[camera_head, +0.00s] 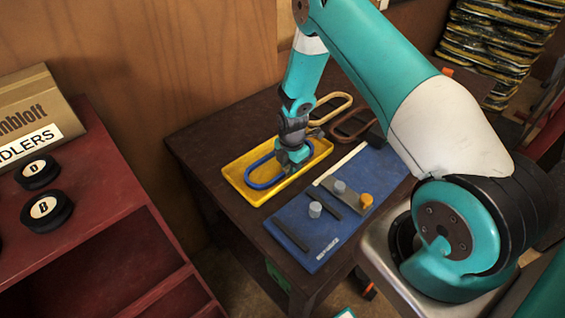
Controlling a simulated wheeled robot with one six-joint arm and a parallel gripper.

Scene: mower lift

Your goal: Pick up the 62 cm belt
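A blue belt (262,181), an oblong loop, lies in or just above the yellow tray (235,170) on the dark table. A tan belt (338,97) and a brown belt (345,138) lie on the table behind and to the right of the tray. No length marking is readable on any belt, so I cannot tell which is 62 cm. My gripper (291,163) points down over the tray at the blue belt's right part and hides some of it. The fingers are too small and dark to tell whether they grip it.
A blue mat (290,238) with grey knobs, dark bars, a metal plate and an orange knob (366,200) lies right of the tray. A red shelf (90,215) with black discs and a cardboard box (35,115) stands left. My arm crosses the upper right.

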